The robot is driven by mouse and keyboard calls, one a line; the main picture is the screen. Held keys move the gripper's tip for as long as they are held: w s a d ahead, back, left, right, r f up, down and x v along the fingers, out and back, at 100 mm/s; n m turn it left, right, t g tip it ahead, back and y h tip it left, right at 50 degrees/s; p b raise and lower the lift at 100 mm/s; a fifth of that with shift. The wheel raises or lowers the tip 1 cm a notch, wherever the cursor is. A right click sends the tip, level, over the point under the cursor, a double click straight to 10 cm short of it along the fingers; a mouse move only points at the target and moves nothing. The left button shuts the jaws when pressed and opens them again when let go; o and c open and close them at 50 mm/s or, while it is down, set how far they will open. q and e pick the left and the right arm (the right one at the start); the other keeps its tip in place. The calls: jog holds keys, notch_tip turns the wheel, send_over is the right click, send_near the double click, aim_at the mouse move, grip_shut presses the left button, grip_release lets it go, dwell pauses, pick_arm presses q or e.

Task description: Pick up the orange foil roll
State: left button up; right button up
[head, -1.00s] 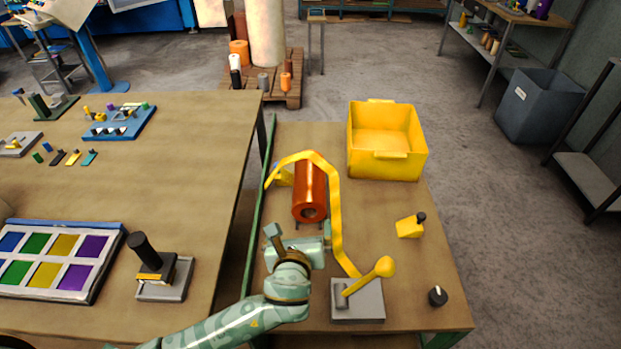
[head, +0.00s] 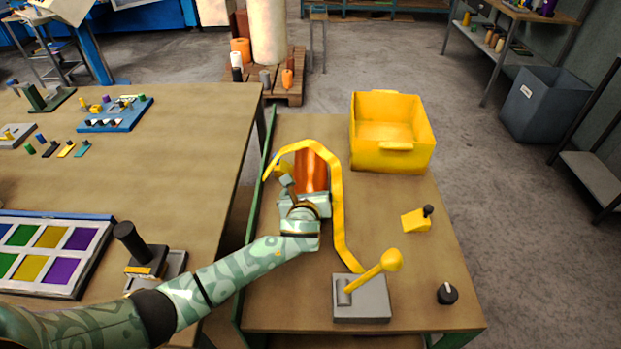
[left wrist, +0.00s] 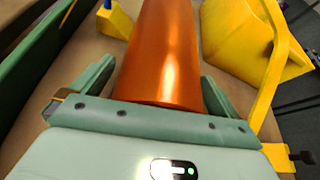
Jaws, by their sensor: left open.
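The shiny orange foil roll (head: 311,170) lies on the smaller table on the right in the head view, under a bent yellow bar. My left gripper (head: 306,190) is at the roll's near end and hides that end. In the left wrist view the foil roll (left wrist: 163,55) runs away from me between the two open green fingers of the left gripper (left wrist: 158,85). A gap shows beside the roll's right side; I cannot tell whether the left finger touches it. My right gripper is not in view.
The yellow bar (head: 339,215) arches close around the roll and gripper. A grey lever base (head: 362,305) with a yellow handle stands in front. A yellow bin (head: 392,158), a small yellow block (head: 415,221) and a black knob (head: 447,293) are to the right.

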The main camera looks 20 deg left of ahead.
pick_arm(q)
jog(key=shift+r, duration=0.1)
jog(key=shift+c, duration=1.2)
jog(key=c, duration=1.5)
jog(key=shift+r, duration=0.15)
jog(key=shift+c, duration=1)
